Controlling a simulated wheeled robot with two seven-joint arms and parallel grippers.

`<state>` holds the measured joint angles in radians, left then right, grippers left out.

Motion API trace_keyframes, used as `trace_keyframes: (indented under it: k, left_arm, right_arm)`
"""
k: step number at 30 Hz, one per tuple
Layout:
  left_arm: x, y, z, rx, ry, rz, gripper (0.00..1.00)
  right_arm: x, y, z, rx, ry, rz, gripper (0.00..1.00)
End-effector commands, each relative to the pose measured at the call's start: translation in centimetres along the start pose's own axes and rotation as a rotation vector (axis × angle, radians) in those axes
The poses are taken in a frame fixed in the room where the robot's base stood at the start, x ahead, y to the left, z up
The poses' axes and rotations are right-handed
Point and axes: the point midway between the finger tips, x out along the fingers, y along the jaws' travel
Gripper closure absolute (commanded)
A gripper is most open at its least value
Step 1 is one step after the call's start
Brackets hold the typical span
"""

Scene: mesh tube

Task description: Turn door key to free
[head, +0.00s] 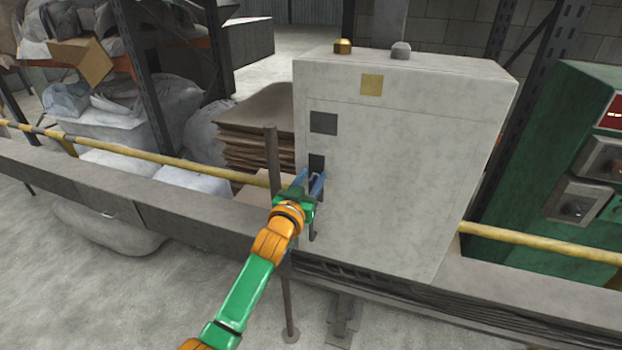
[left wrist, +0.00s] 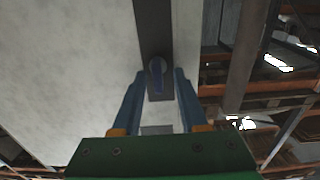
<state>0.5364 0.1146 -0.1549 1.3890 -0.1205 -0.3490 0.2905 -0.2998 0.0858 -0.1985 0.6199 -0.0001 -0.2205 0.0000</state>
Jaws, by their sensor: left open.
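A pale grey cabinet (head: 410,170) stands in the middle of the head view. A dark lock plate (head: 316,161) is on its front near the left edge, and it also shows in the left wrist view (left wrist: 154,25). The door key (left wrist: 157,76) is a small blue-grey piece on a round seat on this plate; it looks roughly upright in that view. My left gripper (head: 311,178) is at the plate, its blue fingers open. In the left wrist view the fingers (left wrist: 160,78) lie on either side of the key, with gaps visible. My right gripper is not in view.
A dark upright post (head: 274,165) stands just left of my left gripper. A yellow rail (head: 170,162) and a grey beam (head: 130,200) run across. A green machine (head: 560,150) stands to the right. Stacked brown sheets (head: 255,130) lie behind.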

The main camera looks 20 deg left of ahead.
Motion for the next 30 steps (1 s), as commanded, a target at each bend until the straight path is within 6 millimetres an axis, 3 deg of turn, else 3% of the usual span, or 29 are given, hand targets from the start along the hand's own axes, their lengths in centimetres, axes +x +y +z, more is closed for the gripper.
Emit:
trace_keyframes:
  k: [6,11,12,23,30]
  left_arm:
    - [0.06,0.03,-0.01,0.0,0.0,0.001,0.57]
    - [0.05,0.02,0.0,0.0,0.0,0.001,0.98]
    - [0.05,0.03,0.01,0.0,0.0,0.001,1.0]
    - [0.04,0.04,0.03,0.024,-0.001,0.0,1.0]
    - [0.05,0.21,-0.03,0.148,-0.001,0.001,1.0]
  right_arm:
    - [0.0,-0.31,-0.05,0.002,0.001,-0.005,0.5]
    - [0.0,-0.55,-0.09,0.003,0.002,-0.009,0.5]
    - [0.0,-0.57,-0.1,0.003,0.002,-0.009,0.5]
    - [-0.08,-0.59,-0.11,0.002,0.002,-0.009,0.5]
    - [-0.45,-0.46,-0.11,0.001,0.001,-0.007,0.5]
